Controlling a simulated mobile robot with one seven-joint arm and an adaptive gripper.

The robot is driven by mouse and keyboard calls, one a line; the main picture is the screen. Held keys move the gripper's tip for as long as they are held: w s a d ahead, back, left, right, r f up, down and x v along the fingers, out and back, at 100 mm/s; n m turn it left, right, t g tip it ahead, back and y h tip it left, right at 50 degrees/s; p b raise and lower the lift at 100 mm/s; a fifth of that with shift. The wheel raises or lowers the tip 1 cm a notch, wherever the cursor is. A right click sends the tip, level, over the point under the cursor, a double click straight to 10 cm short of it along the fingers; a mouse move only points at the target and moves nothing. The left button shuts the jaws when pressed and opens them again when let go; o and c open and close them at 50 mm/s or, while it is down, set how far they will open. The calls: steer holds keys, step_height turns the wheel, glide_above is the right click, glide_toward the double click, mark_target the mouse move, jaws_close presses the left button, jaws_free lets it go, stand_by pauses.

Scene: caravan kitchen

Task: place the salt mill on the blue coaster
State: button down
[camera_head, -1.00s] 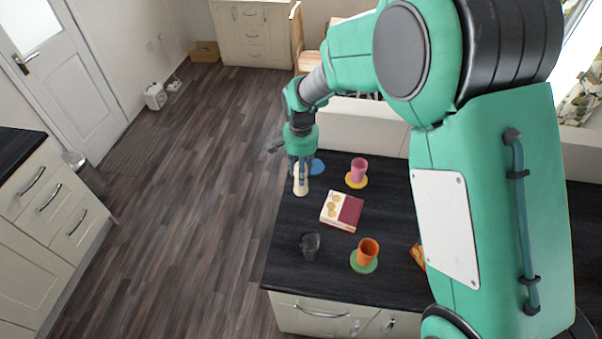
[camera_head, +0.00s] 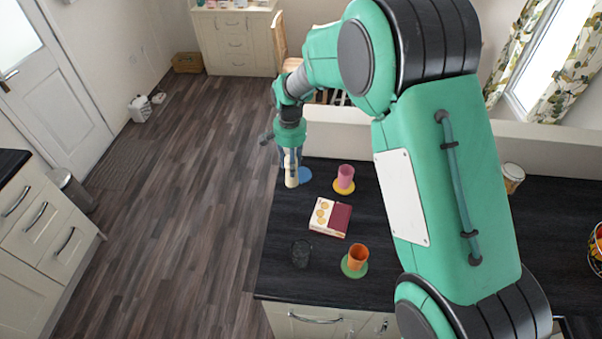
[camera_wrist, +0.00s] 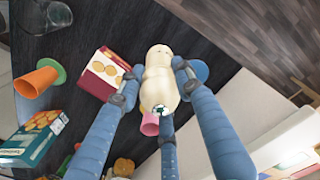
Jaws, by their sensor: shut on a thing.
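My gripper (camera_head: 290,158) is shut on the cream-coloured salt mill (camera_head: 291,177), near the far left end of the dark counter. In the wrist view the salt mill (camera_wrist: 158,82) sits between my blue fingers (camera_wrist: 155,75). In the wrist view the coaster (camera_wrist: 199,70) shows partly behind a finger. I cannot tell whether the mill's base touches the counter.
A pink cup (camera_head: 345,176) on a yellow coaster stands right of the blue one. A red and cream box (camera_head: 330,217), an orange cup (camera_head: 357,256) on a green coaster and a dark glass (camera_head: 300,253) stand nearer. The counter's left edge is close to the mill.

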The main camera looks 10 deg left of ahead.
steer(key=w+d+p, duration=0.2)
steer(key=w+p, duration=0.1)
steer(key=w, duration=1)
steer(key=shift+r, duration=0.1)
step_height(320, 180, down, 6)
steer(key=p, duration=0.1)
steer(key=shift+f, duration=0.25)
steer(key=shift+f+p, duration=0.3)
steer(key=shift+f, duration=1.45)
steer(key=shift+f, duration=0.15)
steer(key=c, duration=1.2)
jaws_free()
